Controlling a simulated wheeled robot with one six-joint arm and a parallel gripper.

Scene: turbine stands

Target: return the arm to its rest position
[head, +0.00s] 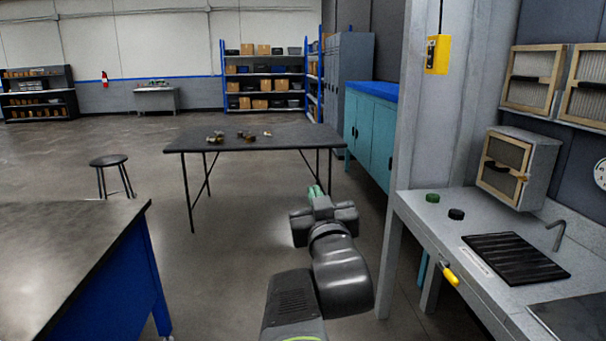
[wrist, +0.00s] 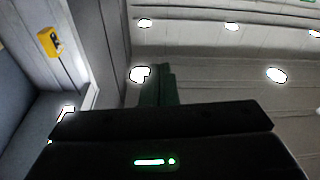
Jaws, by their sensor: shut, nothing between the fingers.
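My arm reaches forward from the bottom of the head view. My gripper (head: 315,191) is at its far end, with green fingertips over the open floor, between the dark table and the grey workbench. In the wrist view my gripper (wrist: 158,85) shows as dark green fingers close together, with nothing between them. The wrist view shows the ceiling and its lights past the fingers.
A dark table (head: 290,143) with small parts stands ahead. The grey workbench (head: 420,215) and its post (head: 408,110) are close on the right. A blue-sided table (head: 75,240) is at left. A yellow box (head: 437,54) hangs on the post. Floor between is clear.

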